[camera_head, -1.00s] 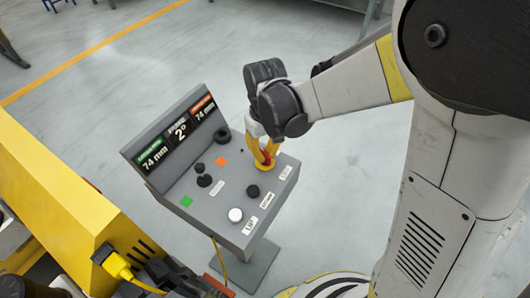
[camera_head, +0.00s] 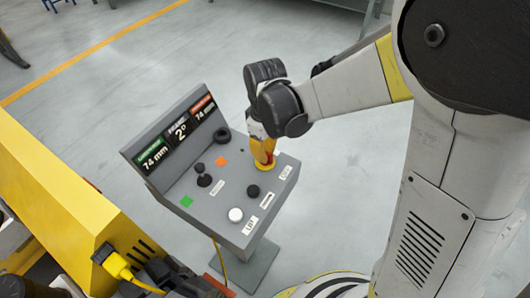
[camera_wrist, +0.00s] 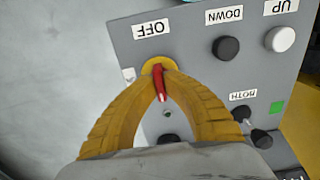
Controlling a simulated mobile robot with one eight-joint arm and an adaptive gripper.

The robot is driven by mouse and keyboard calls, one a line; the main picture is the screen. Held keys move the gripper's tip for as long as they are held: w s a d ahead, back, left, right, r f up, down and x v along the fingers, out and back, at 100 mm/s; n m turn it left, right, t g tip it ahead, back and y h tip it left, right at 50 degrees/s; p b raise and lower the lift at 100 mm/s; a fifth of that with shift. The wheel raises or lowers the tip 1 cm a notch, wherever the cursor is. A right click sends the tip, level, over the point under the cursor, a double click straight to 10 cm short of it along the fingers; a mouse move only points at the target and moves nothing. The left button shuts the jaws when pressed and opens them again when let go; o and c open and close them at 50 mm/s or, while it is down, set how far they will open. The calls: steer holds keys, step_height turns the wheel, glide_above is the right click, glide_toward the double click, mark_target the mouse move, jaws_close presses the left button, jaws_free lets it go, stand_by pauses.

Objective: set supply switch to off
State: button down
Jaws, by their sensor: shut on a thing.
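The supply switch has a red handle (camera_wrist: 158,80) on a round yellow base (camera_wrist: 149,66), beside the OFF label (camera_wrist: 151,28) in the wrist view. In the head view the yellow base (camera_head: 266,167) is at the right part of the grey control panel (camera_head: 222,205). My gripper (camera_head: 265,160) reaches down to it from above. In the wrist view my gripper (camera_wrist: 159,72) has its yellow fingers on either side of the red handle, tips shut on it. The handle's free end lies on the side away from the OFF label. The fingers partly hide the base.
A black button (camera_wrist: 226,47) labelled DOWN and a white button (camera_wrist: 280,39) labelled UP are on the panel. A black selector (camera_wrist: 258,137) is near the BOTH label. Displays (camera_head: 178,134) stand behind. A yellow machine (camera_head: 60,195) is close at left.

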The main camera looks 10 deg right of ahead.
mark_target(266, 153)
steer(key=c, duration=1.5)
jaws_free()
step_height(266, 153, up, 12)
steer(key=shift+s+d, duration=0.1)
steer(key=s+d+r+m+t, duration=0.2)
steer(key=s+d+m+t, duration=0.5)
steer(key=s+d+m, duration=0.3)
steer(key=d, duration=0.3)
steer(key=shift+s+d+r, duration=0.15)
steer(key=shift+s+r, duration=0.1)
steer(key=shift+s, duration=0.1)
